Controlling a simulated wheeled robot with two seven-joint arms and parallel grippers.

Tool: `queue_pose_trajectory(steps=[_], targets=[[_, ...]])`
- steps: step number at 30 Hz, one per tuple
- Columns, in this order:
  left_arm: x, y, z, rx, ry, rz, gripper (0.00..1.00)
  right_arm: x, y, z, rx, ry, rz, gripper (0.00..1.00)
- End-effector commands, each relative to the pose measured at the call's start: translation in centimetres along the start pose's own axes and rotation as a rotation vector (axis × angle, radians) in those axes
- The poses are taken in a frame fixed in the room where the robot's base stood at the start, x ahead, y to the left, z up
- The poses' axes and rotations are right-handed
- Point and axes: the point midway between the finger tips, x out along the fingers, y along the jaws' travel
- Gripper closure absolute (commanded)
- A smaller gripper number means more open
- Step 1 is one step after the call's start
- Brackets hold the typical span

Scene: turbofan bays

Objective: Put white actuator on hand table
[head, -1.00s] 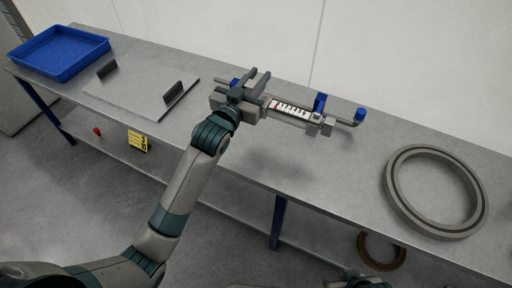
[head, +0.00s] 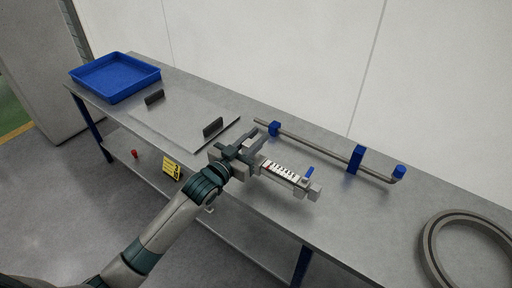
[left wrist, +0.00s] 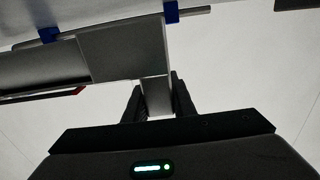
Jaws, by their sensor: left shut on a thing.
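The white actuator (head: 284,174) is a pale grey-white bar with a dark-marked white label and square blocks at its right end. My left gripper (head: 240,156) is shut on its left part, and the fingers hide that part. It appears held above the metal table (head: 330,200), near the front edge; the exact gap cannot be told. In the left wrist view, the dark fingers (left wrist: 158,98) close on a pale block, with the actuator's grey body (left wrist: 120,50) beyond. I cannot tell whether this table is the hand table. My right gripper is not in view.
A pipe (head: 325,148) with blue clamps lies along the table's back. A blue tray (head: 112,98) stands at the far left. A flat plate (head: 165,133) with two dark blocks is left of the gripper. A grey ring (head: 432,262) lies at right.

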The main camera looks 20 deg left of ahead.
Motion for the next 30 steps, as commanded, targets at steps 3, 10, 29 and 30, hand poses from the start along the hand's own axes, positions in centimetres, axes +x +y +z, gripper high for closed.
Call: queue_pose_trajectory(steps=[3,10,29,30], targets=[[0.0,-0.1,-0.2,-0.003,0.005,0.001,1.00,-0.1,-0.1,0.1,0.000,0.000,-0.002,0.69],[0.0,-0.1,-0.1,-0.002,0.005,0.001,1.00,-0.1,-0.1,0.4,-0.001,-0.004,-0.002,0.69],[0.0,-0.1,3.4,-0.002,0.006,0.000,1.00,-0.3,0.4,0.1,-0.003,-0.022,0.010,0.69],[0.0,-0.1,3.4,-0.002,0.005,0.000,1.00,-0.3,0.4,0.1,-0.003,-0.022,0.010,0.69]])
